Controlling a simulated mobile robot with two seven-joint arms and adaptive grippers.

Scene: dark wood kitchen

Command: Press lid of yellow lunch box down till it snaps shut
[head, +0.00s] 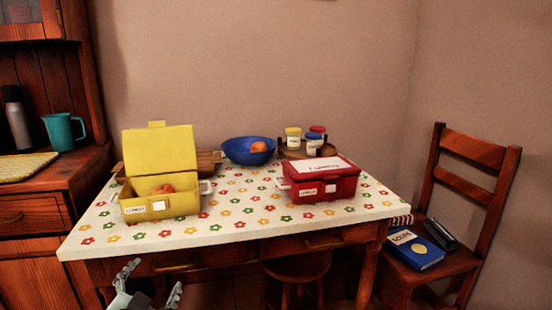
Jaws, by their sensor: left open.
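The yellow lunch box (176,206) stands at the left of the table, with a white label on its front and an apple (163,188) inside. Its yellow lid (158,150) is up, standing nearly upright at the back of the box. My left gripper (152,275) shows at the bottom edge, in front of the table and below its top. It is open, apart from the lunch box, and holds nothing that I can see. My right gripper is out of the picture.
A shut red lunch box (342,188) stands right of centre on the flowered tabletop (240,212). Behind are a blue bowl (240,153) with an orange fruit and several jars (293,138). A chair (450,262) stands right, a stool (298,268) below. The tabletop between the boxes is clear.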

